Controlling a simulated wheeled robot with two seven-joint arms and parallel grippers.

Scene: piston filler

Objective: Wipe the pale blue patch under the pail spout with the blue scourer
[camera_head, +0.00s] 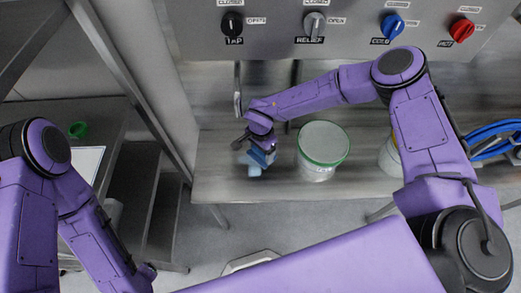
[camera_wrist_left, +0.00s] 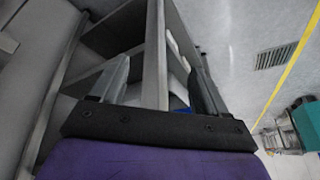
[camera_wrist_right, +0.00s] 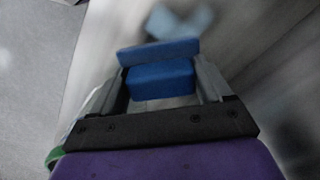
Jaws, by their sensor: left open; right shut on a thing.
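My right gripper (camera_head: 258,148) is shut on the blue scourer (camera_wrist_right: 160,80), which shows between its fingers in the right wrist view. In the head view the scourer (camera_head: 262,157) is held low over the steel bench, left of a white pail with a green rim. The pale blue patch (camera_wrist_right: 180,22) lies just beyond the scourer in the right wrist view, and part of it (camera_head: 254,170) shows below the gripper in the head view. I cannot tell whether the scourer touches the bench. My left gripper (camera_wrist_left: 160,85) is open and empty, away from the bench.
The white pail (camera_head: 316,172) with a green rim stands close right of my right gripper. Another pale container (camera_head: 390,157) is partly behind my right arm. A panel with several knobs (camera_head: 315,24) rises behind the bench (camera_head: 240,188). Blue hoses (camera_head: 490,135) lie at right.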

